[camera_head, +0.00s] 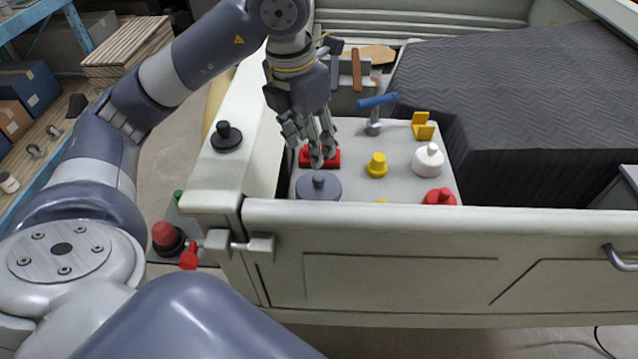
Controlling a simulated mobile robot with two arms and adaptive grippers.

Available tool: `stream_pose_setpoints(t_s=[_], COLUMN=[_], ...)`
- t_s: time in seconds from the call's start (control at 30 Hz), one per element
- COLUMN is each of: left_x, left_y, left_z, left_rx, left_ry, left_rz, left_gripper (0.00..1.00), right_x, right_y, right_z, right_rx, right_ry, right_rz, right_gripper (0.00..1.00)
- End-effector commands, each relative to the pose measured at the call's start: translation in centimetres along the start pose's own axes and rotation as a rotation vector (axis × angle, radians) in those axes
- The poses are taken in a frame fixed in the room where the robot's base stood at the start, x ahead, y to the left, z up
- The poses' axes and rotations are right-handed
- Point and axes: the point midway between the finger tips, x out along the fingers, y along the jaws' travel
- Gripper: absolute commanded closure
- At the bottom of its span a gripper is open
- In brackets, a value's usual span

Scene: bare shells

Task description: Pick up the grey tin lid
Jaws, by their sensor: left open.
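The grey tin lid (318,188) is a round blue-grey disc with a dark knob on top. It lies at the front left of a light grey panel (350,185), just behind the near wall, which may hide its front edge. My left gripper (324,158) comes down from above with its fingers apart and empty. Its fingertips are just behind the lid in the picture, in front of a red block (304,157) that they partly cover. I cannot tell how high the fingertips are. My right gripper is not in view.
The near wall (420,218) rises in front of the panel. A yellow knob (377,165), a white lid (428,159), a red lid (439,197), a yellow bracket (422,126) and a blue-handled tool (376,112) share the panel. A black lid (226,136) sits on the left ledge.

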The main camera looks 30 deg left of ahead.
Motion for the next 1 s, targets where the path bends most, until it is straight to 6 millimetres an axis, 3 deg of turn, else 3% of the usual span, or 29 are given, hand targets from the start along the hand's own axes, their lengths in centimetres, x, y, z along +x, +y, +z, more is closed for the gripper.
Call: stream_pose_setpoints(t_s=[0.1,0.37,0.53,0.77,1.0], left_x=[1.2,3.8,5.8,7.3,10.7], left_y=[0.0,0.0,0.1,0.2,0.7], left_z=[-0.2,-0.2,-0.1,0.2,0.8], left_rx=[0.0,0.001,-0.001,-0.002,-0.001], left_ry=[0.0,0.005,0.004,0.003,0.005], left_rz=[0.0,-0.002,-0.001,-0.001,-0.001], left_gripper=[0.55,0.55,0.55,0.55,0.55], right_x=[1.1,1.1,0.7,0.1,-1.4], right_y=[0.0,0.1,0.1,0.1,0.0], right_z=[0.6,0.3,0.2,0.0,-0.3], right_rx=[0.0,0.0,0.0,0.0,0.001], right_ry=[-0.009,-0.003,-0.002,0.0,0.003], right_rz=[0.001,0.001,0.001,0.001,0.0], right_gripper=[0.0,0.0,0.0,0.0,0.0])
